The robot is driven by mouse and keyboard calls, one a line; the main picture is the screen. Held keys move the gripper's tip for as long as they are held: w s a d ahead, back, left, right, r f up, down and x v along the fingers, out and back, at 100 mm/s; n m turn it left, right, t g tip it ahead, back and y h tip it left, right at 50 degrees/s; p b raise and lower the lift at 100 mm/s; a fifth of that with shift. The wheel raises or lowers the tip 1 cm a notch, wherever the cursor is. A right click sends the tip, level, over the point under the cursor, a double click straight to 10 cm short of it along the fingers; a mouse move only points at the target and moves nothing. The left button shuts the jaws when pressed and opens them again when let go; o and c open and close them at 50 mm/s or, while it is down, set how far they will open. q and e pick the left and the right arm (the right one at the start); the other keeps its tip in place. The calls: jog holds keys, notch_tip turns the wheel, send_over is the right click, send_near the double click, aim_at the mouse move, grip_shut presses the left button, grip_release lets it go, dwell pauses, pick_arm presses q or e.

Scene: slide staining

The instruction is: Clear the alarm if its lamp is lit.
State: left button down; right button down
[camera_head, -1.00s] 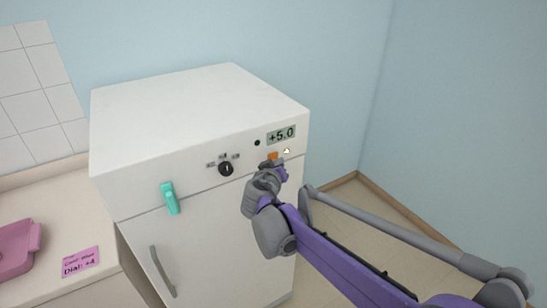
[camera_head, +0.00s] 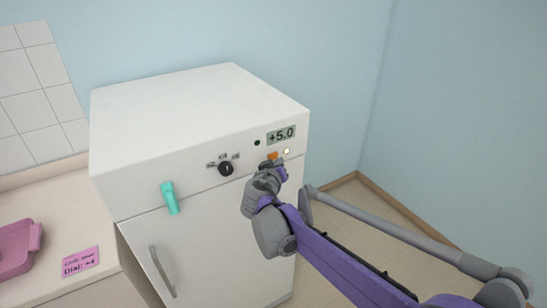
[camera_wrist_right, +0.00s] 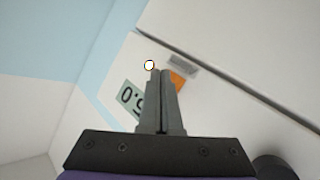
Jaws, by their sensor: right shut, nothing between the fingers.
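A white fridge (camera_head: 190,105) carries a display (camera_head: 281,135) that reads +5.0. Below the display is an orange button (camera_head: 272,156), and to its right a small round lamp (camera_head: 286,151) looks bright white with a warm rim. In the right wrist view the lamp (camera_wrist_right: 149,65) is also bright white. My right gripper (camera_head: 279,166) is shut and empty, its tips at the front panel just below the orange button. In the right wrist view the fingers (camera_wrist_right: 158,72) partly cover the orange button (camera_wrist_right: 177,80); I cannot tell whether they touch it. My left gripper is not in view.
A black dial (camera_head: 226,169) and a dark round spot (camera_head: 257,142) are on the same panel. A teal latch (camera_head: 170,198) and a grey handle (camera_head: 162,271) are on the left. A pink note (camera_head: 81,262) and pink container (camera_head: 18,250) are on the counter.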

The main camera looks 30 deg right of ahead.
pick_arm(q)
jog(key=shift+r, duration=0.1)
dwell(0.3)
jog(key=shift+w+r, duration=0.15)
pick_arm(e)
jog(key=shift+w, duration=0.45)
pick_arm(q)
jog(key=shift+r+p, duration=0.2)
jog(key=shift+p, duration=0.1)
pick_arm(e)
jog(key=shift+w+a, duration=0.1)
jog(key=shift+w, duration=0.2)
dwell(0.3)
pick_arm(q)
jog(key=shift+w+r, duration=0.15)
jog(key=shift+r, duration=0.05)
pick_arm(e)
jog(key=shift+s, duration=0.75)
jog(key=shift+s, duration=0.1)
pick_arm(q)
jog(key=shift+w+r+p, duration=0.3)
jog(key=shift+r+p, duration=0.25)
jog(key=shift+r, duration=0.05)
pick_arm(e)
jog(key=shift+s+d, duration=0.15)
jog(key=shift+s, duration=1.05)
jog(key=shift+s+d, duration=0.1)
jog(key=shift+s, duration=1.1)
